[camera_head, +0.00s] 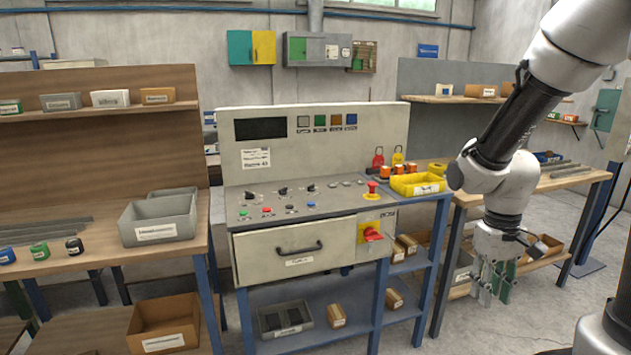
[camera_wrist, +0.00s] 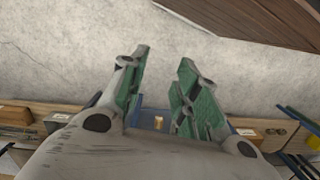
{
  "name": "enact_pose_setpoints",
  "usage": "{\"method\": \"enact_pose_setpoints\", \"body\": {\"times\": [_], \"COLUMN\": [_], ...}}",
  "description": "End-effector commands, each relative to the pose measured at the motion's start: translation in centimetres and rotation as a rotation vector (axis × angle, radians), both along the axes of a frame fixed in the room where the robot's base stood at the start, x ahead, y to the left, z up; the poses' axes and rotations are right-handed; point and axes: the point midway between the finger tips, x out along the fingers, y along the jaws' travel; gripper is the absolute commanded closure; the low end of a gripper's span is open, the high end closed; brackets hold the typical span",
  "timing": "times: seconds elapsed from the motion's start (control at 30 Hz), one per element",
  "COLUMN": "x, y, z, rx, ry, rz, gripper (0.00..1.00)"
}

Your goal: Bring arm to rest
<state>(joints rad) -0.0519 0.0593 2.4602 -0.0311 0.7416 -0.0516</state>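My arm (camera_head: 510,125) comes down from the upper right in the head view. My gripper (camera_head: 490,292) hangs at its end, pointing down, in front of the right workbench and to the right of the control console. In the wrist view my gripper (camera_wrist: 158,85) shows two green-padded fingers standing apart with nothing between them. Beyond the fingertips lies bare grey concrete floor (camera_wrist: 160,30). The gripper touches nothing that I can see.
The control console (camera_head: 300,215) with a closed drawer (camera_head: 299,248) stands at centre. A yellow tray (camera_head: 417,184) sits at its right end. The right workbench (camera_head: 567,180) is behind my gripper. The left workbench (camera_head: 100,250) holds a grey bin (camera_head: 158,218).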

Motion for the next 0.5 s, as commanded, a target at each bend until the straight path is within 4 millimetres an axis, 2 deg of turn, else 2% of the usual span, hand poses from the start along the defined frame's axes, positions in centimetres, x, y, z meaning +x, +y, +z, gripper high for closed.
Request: {"method": "enact_pose_setpoints", "body": {"times": [0.03,0.2,0.3,0.5], "x": [-1.4,-6.1,-7.6,-8.9], "y": [-0.1,-0.4,-0.5,-0.8], "z": [2.2,8.1,10.7,14.9], "rx": [0.001,0.014,0.027,0.042], "ry": [-0.016,-0.089,-0.195,-0.409], "rz": [-0.031,-0.098,-0.109,-0.12], "gripper": [0.69,0.69,0.69,0.69]}}
